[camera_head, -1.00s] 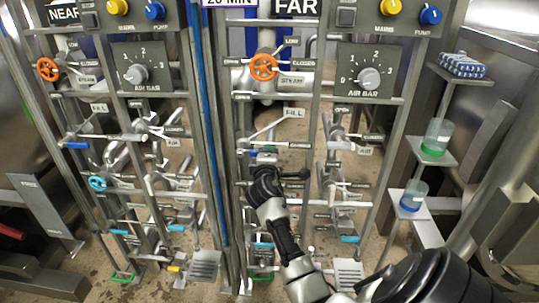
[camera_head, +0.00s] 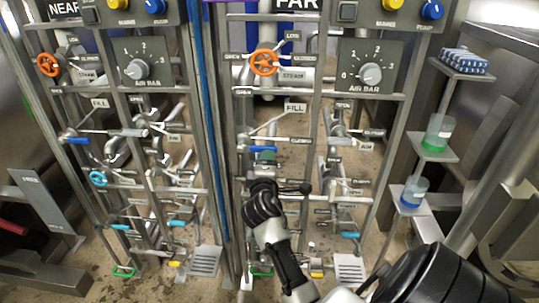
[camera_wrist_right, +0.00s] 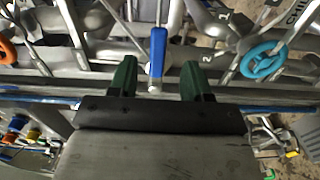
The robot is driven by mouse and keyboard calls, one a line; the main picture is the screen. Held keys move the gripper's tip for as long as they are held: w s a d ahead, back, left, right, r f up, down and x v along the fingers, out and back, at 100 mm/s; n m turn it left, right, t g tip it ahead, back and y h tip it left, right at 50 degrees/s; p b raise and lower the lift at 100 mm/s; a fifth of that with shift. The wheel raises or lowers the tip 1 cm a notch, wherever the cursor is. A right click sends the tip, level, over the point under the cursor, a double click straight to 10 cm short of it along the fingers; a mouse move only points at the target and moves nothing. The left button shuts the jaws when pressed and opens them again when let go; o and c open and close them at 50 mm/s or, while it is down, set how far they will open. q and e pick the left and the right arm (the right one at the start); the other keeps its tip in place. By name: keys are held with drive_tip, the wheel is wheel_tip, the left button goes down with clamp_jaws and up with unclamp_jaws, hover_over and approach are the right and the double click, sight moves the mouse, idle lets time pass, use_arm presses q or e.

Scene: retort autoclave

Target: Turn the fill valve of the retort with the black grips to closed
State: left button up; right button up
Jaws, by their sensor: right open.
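The far rack carries a FILL plate (camera_head: 295,107), with a CLOSED label (camera_head: 300,140) to the lower right. My right gripper (camera_head: 265,166) is just below this grip, open. In the right wrist view the blue grip (camera_wrist_right: 157,50) points down between the green fingers of my right gripper (camera_wrist_right: 160,78), with a gap on both sides. The lever's pivot is hard to make out. No black grips can be made out on the retorts. My left gripper is not in view.
An orange wheel (camera_head: 264,62) sits above on the far rack. The near rack (camera_head: 120,190) stands to the left with a blue lever (camera_head: 77,140) and a cyan wheel (camera_head: 99,178). Shelves with beakers (camera_head: 437,134) stand to the right. Pipes crowd the gripper.

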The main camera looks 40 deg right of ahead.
drive_tip(key=v, duration=0.3)
drive_tip(key=shift+s+a, duration=0.2)
drive_tip(key=shift+a, duration=0.1)
drive_tip(key=shift+f, duration=0.1)
drive_tip(key=w+a+f+n+y+p, duration=0.1)
drive_tip(key=a+f+y, duration=0.2)
drive_tip(key=f, duration=0.5)
drive_tip(key=w+a+f+y+p, duration=0.1)
drive_tip(key=a+f+y, duration=0.2)
drive_tip(key=f, duration=0.4)
drive_tip(key=s+a+f+g+y+p, duration=0.1)
drive_tip(key=s+a+f+g+y, duration=0.2)
drive_tip(key=f, duration=0.5)
drive_tip(key=s+a+f+y+p, duration=0.1)
drive_tip(key=s+a+f, duration=0.3)
drive_tip(key=f, duration=0.5)
drive_tip(key=s+a+f+m+g+y+p, duration=0.25)
drive_tip(key=s+a+f+g, duration=0.2)
drive_tip(key=s+f, duration=0.8)
drive_tip(key=s+a+f+m+g, duration=0.1)
drive_tip(key=s+f+m, duration=0.1)
drive_tip(key=s, duration=1)
drive_tip(key=s+f+m+g+y, duration=0.1)
drive_tip(key=s+f+m+g, duration=0.1)
drive_tip(key=s, duration=0.9)
drive_tip(key=shift+s+a+f+p, duration=0.35)
drive_tip(key=shift+a+f+p, duration=0.05)
drive_tip(key=shift+f, duration=0.3)
